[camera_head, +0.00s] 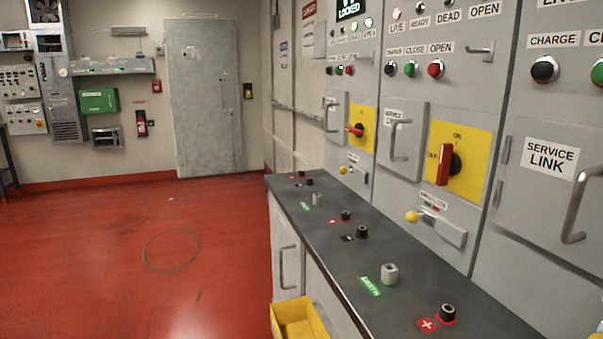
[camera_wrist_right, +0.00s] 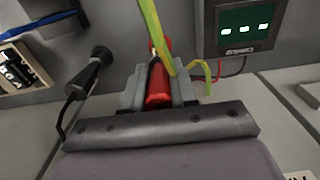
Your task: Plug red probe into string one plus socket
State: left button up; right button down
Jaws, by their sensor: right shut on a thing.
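In the right wrist view my right gripper (camera_wrist_right: 158,85) is shut on the red probe (camera_wrist_right: 158,88), which lies between its two grey fingers. A yellow-green cable passes over the probe's far end. Farther along are another such socket (camera_head: 346,215) and a black socket (camera_head: 362,232). I cannot tell which plus socket is string one's. Neither gripper shows in the head view, and my left gripper is in no view.
Grey cabinets with yellow switch plates (camera_head: 470,150) stand behind the counter. A yellow bin (camera_head: 298,318) is at its front edge. The red floor (camera_head: 110,255) to the left is clear. In the wrist view a black probe (camera_wrist_right: 92,72) and a lit meter (camera_wrist_right: 240,27) flank the gripper.

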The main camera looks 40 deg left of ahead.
jog(key=shift+r+p, duration=1.8)
jog(key=shift+r, duration=0.7)
